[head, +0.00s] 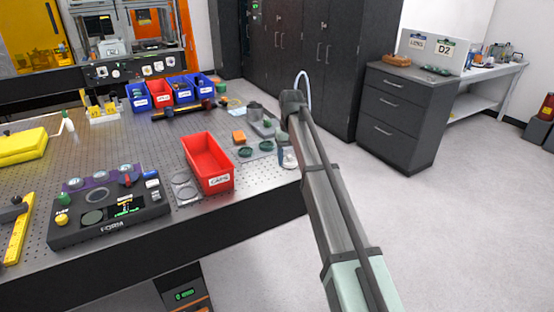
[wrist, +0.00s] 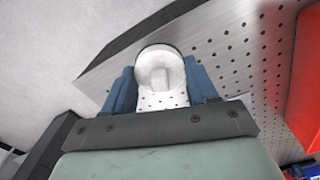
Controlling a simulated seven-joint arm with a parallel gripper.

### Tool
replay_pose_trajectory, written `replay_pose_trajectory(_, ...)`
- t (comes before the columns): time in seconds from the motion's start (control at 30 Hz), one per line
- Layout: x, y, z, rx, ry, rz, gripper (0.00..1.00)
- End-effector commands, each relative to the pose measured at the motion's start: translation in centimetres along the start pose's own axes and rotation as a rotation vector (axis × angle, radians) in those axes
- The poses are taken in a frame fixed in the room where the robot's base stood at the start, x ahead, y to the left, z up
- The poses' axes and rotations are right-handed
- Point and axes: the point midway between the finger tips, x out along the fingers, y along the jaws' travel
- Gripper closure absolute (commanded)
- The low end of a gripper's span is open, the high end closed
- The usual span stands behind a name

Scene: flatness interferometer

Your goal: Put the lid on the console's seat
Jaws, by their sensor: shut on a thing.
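The console (head: 120,218), a dark box marked FORM with knobs, a lit display and round features on top, stands at the table's front left. A ring-shaped feature (head: 97,195) on its top may be the seat; nothing is seen covering it. My gripper (head: 287,155) is at the table's front right edge, well right of the console. In the wrist view its blue fingers (wrist: 162,92) are shut on a pale round piece with a dark rim and a raised middle, likely the lid (wrist: 154,66). The lid is small and partly hidden in the head view.
Blue and red bins (head: 160,93) stand farther back.

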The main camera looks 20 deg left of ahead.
Motion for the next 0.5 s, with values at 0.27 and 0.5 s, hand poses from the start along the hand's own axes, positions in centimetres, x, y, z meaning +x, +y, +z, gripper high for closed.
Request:
replay_pose_trajectory(0.27, -4.3, -1.9, -10.6, -0.105, 0.001, 0.0, 0.7)
replay_pose_trajectory(0.5, -5.3, -1.9, -13.7, -0.215, 0.0, 0.0, 0.7)
